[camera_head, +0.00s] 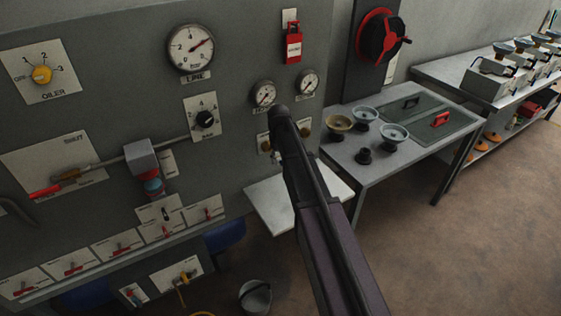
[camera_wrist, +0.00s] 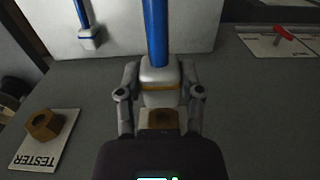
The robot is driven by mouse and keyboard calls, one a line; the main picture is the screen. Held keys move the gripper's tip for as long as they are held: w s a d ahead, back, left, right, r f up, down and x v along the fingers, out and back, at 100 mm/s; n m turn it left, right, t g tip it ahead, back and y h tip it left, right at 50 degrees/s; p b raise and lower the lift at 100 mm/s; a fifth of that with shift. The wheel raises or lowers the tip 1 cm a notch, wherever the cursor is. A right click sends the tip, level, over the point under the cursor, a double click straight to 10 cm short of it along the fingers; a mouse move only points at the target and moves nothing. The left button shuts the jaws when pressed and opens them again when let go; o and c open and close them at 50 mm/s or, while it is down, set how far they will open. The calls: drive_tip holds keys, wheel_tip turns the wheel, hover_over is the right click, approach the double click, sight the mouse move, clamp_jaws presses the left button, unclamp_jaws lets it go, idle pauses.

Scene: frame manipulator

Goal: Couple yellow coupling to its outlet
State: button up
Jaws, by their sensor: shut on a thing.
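In the wrist view, my gripper (camera_wrist: 160,100) is shut on the yellow coupling (camera_wrist: 160,77), a white body with a yellow band and a blue hose (camera_wrist: 156,28) running from its far end. A brass fitting (camera_wrist: 160,118) shows right in front of the coupling, between the fingertips. I cannot tell whether the two touch or are joined. A second brass hex fitting (camera_wrist: 45,125) sits on a plate marked TESTER at the left. In the head view, my arm reaches to the panel below two small gauges and hides the coupling. A brass fitting (camera_head: 304,127) shows right of the arm.
Another hose end (camera_wrist: 90,38) hangs on a white surface at the upper left of the wrist view. A red lever (camera_wrist: 281,33) is at the upper right. In the head view, a table with bowls (camera_head: 345,180) stands right of my arm, and a bucket (camera_head: 256,296) stands below.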

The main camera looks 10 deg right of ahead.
drive_tip(key=shift+w+a, duration=0.25)
drive_tip(key=shift+w, duration=0.5)
drive_tip(key=shift+w+a, duration=0.2)
drive_tip(key=shift+w, duration=0.55)
drive_tip(key=shift+w+a, duration=0.15)
drive_tip(key=shift+w, duration=0.35)
idle(1.3)
